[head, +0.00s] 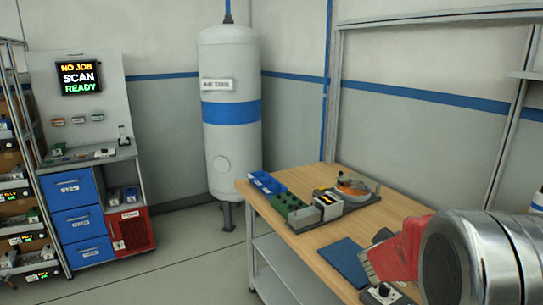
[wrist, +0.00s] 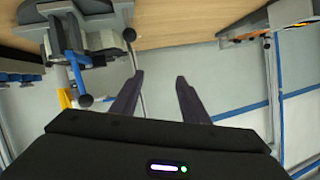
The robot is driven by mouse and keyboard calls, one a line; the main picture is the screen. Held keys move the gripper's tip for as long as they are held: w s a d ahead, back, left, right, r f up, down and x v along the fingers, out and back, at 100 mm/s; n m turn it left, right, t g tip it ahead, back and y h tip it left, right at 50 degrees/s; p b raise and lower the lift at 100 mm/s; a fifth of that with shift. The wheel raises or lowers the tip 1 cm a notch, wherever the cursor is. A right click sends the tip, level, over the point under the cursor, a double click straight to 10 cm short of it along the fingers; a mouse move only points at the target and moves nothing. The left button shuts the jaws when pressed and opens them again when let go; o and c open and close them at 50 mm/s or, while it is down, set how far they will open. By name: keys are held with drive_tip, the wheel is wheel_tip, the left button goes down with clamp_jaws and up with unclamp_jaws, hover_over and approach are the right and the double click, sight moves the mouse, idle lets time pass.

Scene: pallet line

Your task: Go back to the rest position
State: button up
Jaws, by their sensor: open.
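My gripper (wrist: 159,80) shows in the wrist view with its two dark fingers apart and nothing between them. Pale floor and wall show beyond the fingertips. In the head view a large silver cylindrical part of my arm fills the lower right, and my gripper is not visible there.
A wooden workbench (head: 330,245) stands at the right with a green block fixture (head: 288,204), a blue bin (head: 265,182) and a blue mat (head: 343,259). A white tank (head: 231,130) stands behind it. A workstation with blue drawers (head: 78,222) is left. Floor between is clear.

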drive_tip(key=s+a+f+n+g+y, duration=0.1)
drive_tip(key=s+a+n+y, duration=0.35)
drive_tip(key=a, duration=0.55)
drive_tip(key=s+a+f+n+y, duration=0.1)
drive_tip(key=s+a+n+y, duration=0.3)
drive_tip(key=a, duration=0.6)
drive_tip(key=s+a+r+n+g, duration=0.1)
drive_tip(key=s+a+r, duration=0.1)
drive_tip(key=s, duration=0.6)
drive_tip(key=s+a+r+n+g+y, duration=0.1)
drive_tip(key=s+a+r+n, duration=0.1)
drive_tip(key=s, duration=0.7)
drive_tip(key=s+a+r+n+g, duration=0.1)
drive_tip(key=s+a+r, duration=0.1)
drive_tip(key=s, duration=0.6)
drive_tip(key=shift+s+r+n, duration=0.25)
drive_tip(key=shift+r+n, duration=0.05)
drive_tip(key=shift+n, duration=0.05)
drive_tip(key=shift+y, duration=0.25)
